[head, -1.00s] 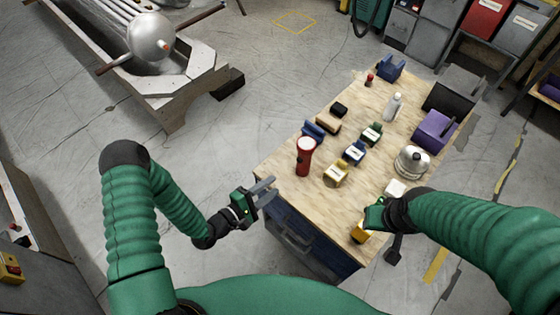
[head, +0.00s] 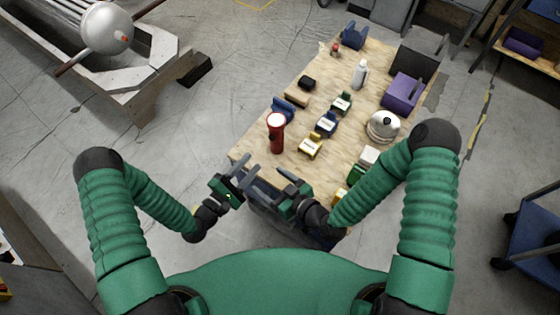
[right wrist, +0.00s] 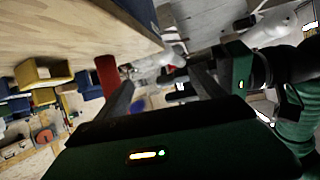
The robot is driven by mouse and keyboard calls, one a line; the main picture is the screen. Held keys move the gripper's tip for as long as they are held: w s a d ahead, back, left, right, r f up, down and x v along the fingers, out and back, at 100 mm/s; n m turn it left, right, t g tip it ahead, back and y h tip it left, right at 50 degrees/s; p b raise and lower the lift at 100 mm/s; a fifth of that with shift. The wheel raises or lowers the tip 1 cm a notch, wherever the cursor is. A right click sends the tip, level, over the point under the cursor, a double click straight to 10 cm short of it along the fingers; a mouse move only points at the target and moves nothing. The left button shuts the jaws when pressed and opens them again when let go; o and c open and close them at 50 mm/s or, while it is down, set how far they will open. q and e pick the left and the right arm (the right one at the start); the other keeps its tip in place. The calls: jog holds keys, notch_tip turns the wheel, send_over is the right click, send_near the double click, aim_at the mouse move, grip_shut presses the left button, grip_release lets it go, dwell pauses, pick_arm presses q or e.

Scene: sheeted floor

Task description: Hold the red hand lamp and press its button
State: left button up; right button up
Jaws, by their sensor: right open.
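The red hand lamp (head: 276,134) stands upright near the front left edge of the wooden table, its pale round end up. Its red body also shows in the right wrist view (right wrist: 107,74), beyond the left-hand finger and not between the fingers. My left gripper (head: 245,170) is open and empty, just off the table's front left corner, left of and nearer than the lamp. My right gripper (head: 277,184) is open and empty at the table's front edge, nearer to me than the lamp. I cannot make out the lamp's button.
The table (head: 240,145) also holds a blue holder (head: 283,108) behind the lamp, small yellow (head: 311,147), blue (head: 326,125) and green blocks, a white bottle (head: 360,74), a kettle (head: 383,126) and a purple bin (head: 402,92).

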notch_tip(320, 180, up, 4)
jog(key=w+a+m+t+h, duration=0.1)
jog(key=w+m+t, duration=0.1)
jog(key=m+t, duration=0.25)
jog(key=m+t+h, duration=0.3)
jog(key=h, duration=0.4)
send_near(275, 115)
jog(key=shift+t+h, duration=0.25)
jog(key=shift+h, duration=0.05)
jog(key=w, duration=0.3)
jog(key=w+f, duration=0.1)
jog(key=w, duration=0.3)
jog(key=w+f, duration=0.1)
jog(key=w, duration=0.2)
jog(key=shift+w+a, duration=0.15)
jog(key=shift+w, duration=0.05)
jog(key=shift+w+a, duration=0.1)
jog(key=shift+w, duration=0.25)
pick_arm(q)
jog(key=shift+a+f, duration=0.1)
jog(key=shift+a, duration=0.2)
pick_arm(e)
jog(key=shift+a, duration=0.1)
jog(key=c, duration=1.6)
pick_arm(q)
grip_shut()
